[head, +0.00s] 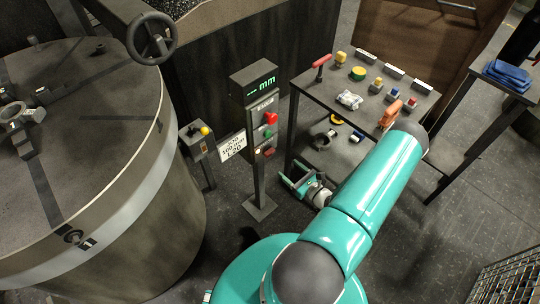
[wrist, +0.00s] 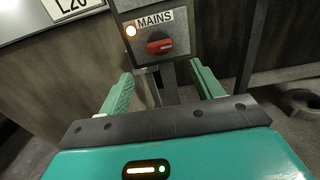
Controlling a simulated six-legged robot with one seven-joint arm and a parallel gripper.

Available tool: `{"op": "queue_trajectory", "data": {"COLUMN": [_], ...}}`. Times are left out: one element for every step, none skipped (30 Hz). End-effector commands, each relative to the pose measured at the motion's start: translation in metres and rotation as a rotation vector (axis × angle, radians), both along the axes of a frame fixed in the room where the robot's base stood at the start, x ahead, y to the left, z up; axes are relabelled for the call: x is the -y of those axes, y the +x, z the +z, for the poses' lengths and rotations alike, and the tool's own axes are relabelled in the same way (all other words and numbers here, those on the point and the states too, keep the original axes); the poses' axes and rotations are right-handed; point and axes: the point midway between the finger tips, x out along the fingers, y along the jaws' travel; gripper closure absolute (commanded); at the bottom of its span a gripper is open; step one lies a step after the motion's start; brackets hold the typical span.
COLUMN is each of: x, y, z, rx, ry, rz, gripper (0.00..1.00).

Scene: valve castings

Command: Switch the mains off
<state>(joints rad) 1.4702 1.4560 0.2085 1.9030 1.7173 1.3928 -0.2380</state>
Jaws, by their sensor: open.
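The mains switch (wrist: 160,46) is a red rotary handle on a dark panel under a label reading MAINS. Its handle lies about level, and a small lamp (wrist: 131,31) at its upper left glows. In the head view the red switch (head: 268,152) is lowest on the post, below a green and a red button. My gripper (wrist: 164,82) is open and empty, its green fingers spread to either side below the switch and apart from it. In the head view my gripper (head: 293,176) is low, to the right of the post.
The post (head: 258,180) carries a lit display (head: 254,82) on top. A sign (head: 232,147) and a yellow-button pedestal (head: 204,131) stand left, beside a large round vessel (head: 170,200). A table (head: 330,95) with small parts stands right, its legs and lower shelf near my gripper.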

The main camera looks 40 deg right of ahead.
Motion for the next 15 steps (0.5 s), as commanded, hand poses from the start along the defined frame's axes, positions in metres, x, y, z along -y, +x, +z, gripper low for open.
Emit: {"op": "queue_trajectory", "data": {"x": [-0.001,-0.001,-0.001,-0.002,-0.002,-0.003,-0.003,-0.004,-0.004,-0.005,-0.005,-0.006,-0.006,-0.006,-0.006], "y": [0.011,0.017,0.025,0.031,0.037,0.045,0.052,0.058,0.066,0.072,0.077,0.084,0.088,0.092,0.097], "z": [0.0,0.0,0.0,0.0,0.0,0.0,0.0,0.0,0.0,0.0,0.0,0.0,0.0,0.0,0.0], "rx": [0.001,0.0,0.0,0.001,0.001,0.0,0.001,0.001,0.0,0.0,0.0,0.001,0.0,0.0,-0.001], "ry": [-0.001,-0.002,-0.001,-0.001,-0.001,-0.001,-0.001,-0.001,-0.001,-0.001,-0.001,-0.001,-0.001,-0.001,-0.001], "rz": [0.004,0.003,0.003,0.004,0.005,0.004,0.006,0.006,0.006,0.006,0.007,0.007,0.006,0.006,0.007], "gripper": [0.35,0.35,0.35,0.35,0.35,0.35,0.35,0.35,0.35,0.35,0.35,0.35,0.35,0.35,0.35]}}
